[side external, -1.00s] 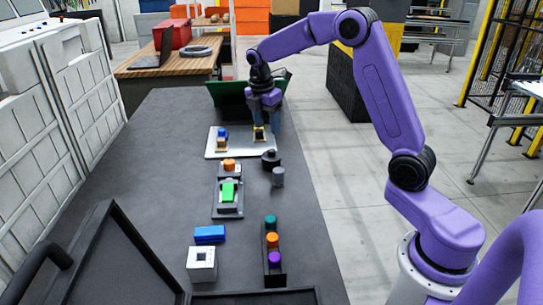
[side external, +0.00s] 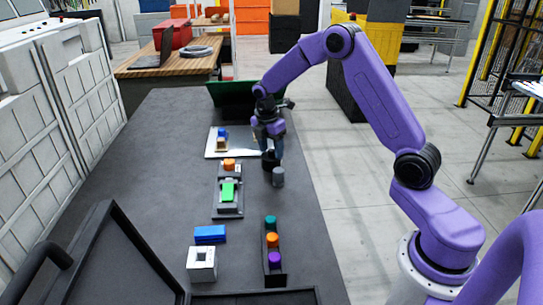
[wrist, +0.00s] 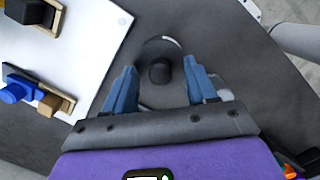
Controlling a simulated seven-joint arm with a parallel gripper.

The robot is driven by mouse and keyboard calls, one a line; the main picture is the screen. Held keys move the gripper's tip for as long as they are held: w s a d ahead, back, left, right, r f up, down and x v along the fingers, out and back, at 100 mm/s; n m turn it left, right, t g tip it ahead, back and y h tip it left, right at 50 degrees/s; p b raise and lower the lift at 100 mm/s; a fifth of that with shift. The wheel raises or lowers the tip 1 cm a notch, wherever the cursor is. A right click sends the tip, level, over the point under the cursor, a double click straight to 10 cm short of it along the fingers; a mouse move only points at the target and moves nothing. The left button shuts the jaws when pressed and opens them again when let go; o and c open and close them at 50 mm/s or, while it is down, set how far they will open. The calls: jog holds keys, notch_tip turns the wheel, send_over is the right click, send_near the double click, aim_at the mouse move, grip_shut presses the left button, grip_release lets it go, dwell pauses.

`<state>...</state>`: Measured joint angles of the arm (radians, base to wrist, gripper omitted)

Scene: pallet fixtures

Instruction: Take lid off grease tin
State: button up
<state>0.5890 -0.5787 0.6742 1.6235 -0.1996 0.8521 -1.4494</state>
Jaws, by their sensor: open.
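The grease tin (side external: 268,166) is a dark, low round thing on the table, mostly behind my gripper in the side view. In the wrist view its lid shows a black round knob (wrist: 160,72) in the gap between my fingers. My gripper (wrist: 159,64) points down over the tin with its two blue fingers apart, one on each side of the knob. I see a gap between knob and fingers in the wrist view. The gripper's height above the lid is hard to tell.
A grey cylinder (side external: 278,177) stands close in front of the tin. A white plate (side external: 215,154) with blue and tan blocks lies behind it to the left. A fixture with a green block (side external: 228,191) and a rack of coloured knobs (side external: 272,240) are nearer. The left table side is clear.

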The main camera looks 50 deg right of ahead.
grip_shut()
jog(key=shift+r, duration=0.2)
